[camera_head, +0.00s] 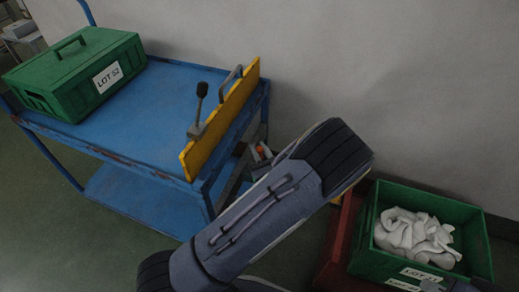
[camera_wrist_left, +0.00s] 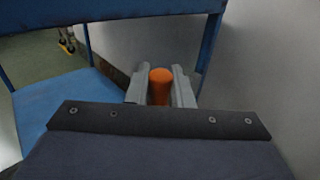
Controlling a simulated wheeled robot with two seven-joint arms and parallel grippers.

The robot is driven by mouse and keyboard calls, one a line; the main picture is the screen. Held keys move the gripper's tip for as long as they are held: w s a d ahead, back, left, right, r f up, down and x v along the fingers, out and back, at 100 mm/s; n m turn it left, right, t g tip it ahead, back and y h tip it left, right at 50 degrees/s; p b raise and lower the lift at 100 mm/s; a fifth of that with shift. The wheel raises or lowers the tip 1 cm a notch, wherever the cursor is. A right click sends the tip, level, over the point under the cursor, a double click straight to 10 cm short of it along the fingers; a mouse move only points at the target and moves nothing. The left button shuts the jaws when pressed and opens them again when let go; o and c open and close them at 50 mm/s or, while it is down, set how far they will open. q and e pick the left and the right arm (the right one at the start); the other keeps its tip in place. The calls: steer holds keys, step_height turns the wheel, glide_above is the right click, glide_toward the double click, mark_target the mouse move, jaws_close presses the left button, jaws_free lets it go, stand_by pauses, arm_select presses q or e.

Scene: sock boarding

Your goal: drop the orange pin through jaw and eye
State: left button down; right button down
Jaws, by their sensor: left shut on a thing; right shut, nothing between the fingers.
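My left gripper (camera_head: 262,152) is shut on the orange pin (camera_head: 260,149), beside the right end of the blue cart. In the left wrist view, the orange pin (camera_wrist_left: 160,85) stands between the two grey fingers, its rounded top showing and its lower part hidden. My left arm covers much of the space between the blue cart and the red one. I cannot make out the jaw or the eye in either view. My right gripper (camera_head: 431,286) shows only as a light grey tip at the bottom edge, shut and empty.
The blue cart (camera_head: 150,110) carries a green lidded box (camera_head: 60,85) marked LOT 52. A yellow board (camera_head: 225,115) with a handle and black-knobbed lever lines its right end. A green crate (camera_head: 480,235) of white socks stands on something red (camera_head: 340,240) near the wall.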

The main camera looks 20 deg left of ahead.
arm_select(q)
steer(key=shift+f+b, duration=2.05)
steer(key=shift+f, duration=1)
steer(key=c, duration=1.2)
jaws_free()
steer(key=p+v, duration=0.2)
steer(key=v, duration=0.5)
steer(key=shift+s+d, duration=0.25)
steer(key=shift+d, duration=0.05)
